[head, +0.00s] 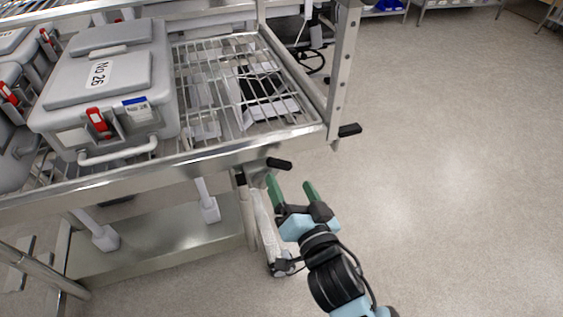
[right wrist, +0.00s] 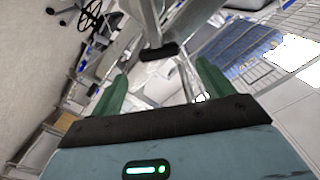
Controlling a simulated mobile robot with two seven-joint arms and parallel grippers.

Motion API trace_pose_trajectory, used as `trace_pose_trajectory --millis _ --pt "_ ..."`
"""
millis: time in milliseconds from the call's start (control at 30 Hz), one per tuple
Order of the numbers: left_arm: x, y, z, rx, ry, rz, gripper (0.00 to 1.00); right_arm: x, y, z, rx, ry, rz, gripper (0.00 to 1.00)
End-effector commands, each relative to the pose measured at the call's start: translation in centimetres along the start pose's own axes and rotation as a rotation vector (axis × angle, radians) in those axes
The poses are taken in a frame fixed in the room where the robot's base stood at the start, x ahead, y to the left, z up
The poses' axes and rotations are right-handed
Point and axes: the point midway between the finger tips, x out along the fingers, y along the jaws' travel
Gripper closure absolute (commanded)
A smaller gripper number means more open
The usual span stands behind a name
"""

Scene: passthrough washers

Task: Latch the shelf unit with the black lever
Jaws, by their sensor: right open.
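The metal shelf unit (head: 215,157) stands at the left in the head view. One black lever (head: 279,164) sticks out under its front rail near the right corner. A second black lever (head: 349,129) sticks out at the corner post. My right gripper (head: 291,190) is open and empty, with its green fingers pointing up just below the first lever. In the right wrist view a black lever (right wrist: 158,51) lies ahead, between and beyond the open fingers (right wrist: 162,78), apart from them. Which of the two levers this is, I cannot tell for sure. My left gripper is not in view.
Grey lidded boxes with red clips, one labelled (head: 100,75), stand on the left of the wire shelf (head: 215,65). A lower metal shelf (head: 150,240) and a caster (head: 280,265) lie below. The floor (head: 450,170) at right is clear.

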Motion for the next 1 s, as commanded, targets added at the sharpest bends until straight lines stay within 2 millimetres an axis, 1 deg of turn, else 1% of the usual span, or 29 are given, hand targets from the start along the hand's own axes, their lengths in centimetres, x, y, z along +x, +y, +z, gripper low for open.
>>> trace_pose_trajectory --millis 167,300,500,667,900,933,1000 --pt "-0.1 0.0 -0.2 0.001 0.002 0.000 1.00 2.2 -0.1 -0.2 -0.003 0.003 -0.001 0.20" --pt "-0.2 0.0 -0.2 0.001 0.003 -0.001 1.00 4.4 -0.1 -0.1 -0.002 0.002 0.000 0.20" --pt "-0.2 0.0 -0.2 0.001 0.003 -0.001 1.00 6.6 0.0 -0.1 -0.001 0.001 0.001 0.20" --pt "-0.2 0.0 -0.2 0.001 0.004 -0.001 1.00 7.3 0.0 -0.1 0.000 0.001 0.001 0.20" --pt "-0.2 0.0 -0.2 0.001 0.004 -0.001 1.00 7.4 0.0 0.0 0.000 0.000 0.002 0.20" --pt "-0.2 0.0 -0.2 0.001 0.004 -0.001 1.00 7.4 0.0 0.0 0.000 0.000 0.002 0.21" --pt "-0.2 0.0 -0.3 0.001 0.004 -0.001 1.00 7.3 0.0 0.0 0.000 0.000 0.002 0.31"
